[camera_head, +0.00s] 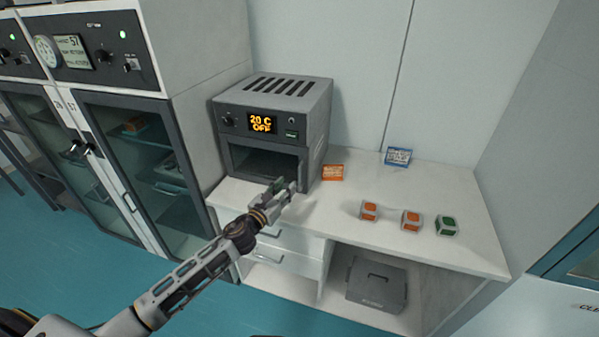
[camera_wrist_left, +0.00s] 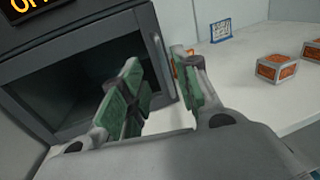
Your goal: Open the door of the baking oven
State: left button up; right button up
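The baking oven (camera_head: 318,105) is a grey box at the left end of the white bench, with an orange display reading 20 C OFF. Its front door (camera_head: 240,158) has a dark panel in a grey frame and looks shut. The door frame fills the left of the left wrist view (camera_wrist_left: 62,132), with a small pale bar, perhaps the handle, at its right edge. My left gripper (camera_head: 287,184) is at the oven's lower front right. Its green-padded fingers (camera_wrist_left: 160,72) are apart with nothing clearly between them, near the door's right edge; contact cannot be told. My right gripper is out of view.
An orange sign (camera_head: 333,172) stands right of the oven and a blue sign (camera_head: 399,156) farther back. Two orange-topped boxes (camera_head: 369,210) (camera_head: 411,219) and a green one (camera_head: 447,226) stand on the bench (camera_head: 350,240). A glass-doored cabinet (camera_head: 150,165) is at left.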

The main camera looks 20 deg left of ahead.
aim_at(299, 173)
pick_arm(q)
jog(key=shift+p+x, duration=0.65)
jog(key=shift+x, duration=4.4)
grip_shut()
